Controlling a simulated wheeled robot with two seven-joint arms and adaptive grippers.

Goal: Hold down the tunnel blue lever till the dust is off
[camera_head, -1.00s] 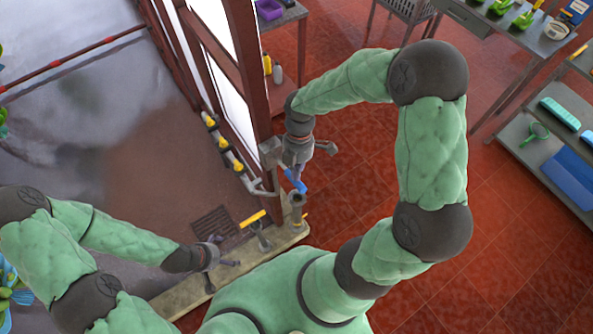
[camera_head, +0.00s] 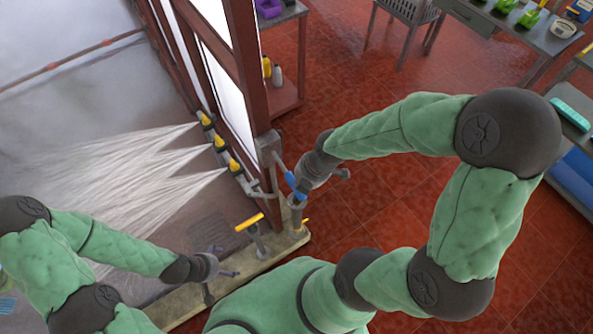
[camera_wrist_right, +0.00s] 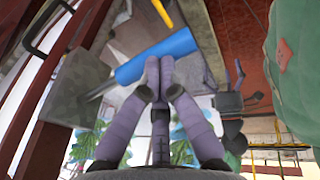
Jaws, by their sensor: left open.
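The blue lever (camera_head: 290,181) is at the foot of the red door post, and its blue handle also shows in the wrist view (camera_wrist_right: 158,54). My right gripper (camera_head: 302,188) is at the lever. In the wrist view its fingertips (camera_wrist_right: 159,66) are together against the handle's side, not around it. My left gripper (camera_head: 226,262) is open and empty above the pale ledge, left of the yellow lever. White spray (camera_head: 145,160) fans leftward from several yellow-tipped nozzles (camera_head: 219,144) over the grey floor. The spray hides part of that floor, so any dust there is hard to tell.
A yellow-handled lever (camera_head: 249,221) stands on the pale ledge (camera_head: 275,246) between my grippers. The red door frame (camera_head: 247,75) rises beside the nozzles. A floor grate (camera_head: 212,230) lies near the ledge. Benches with tools stand at the upper right. Red tiled floor is clear on the right.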

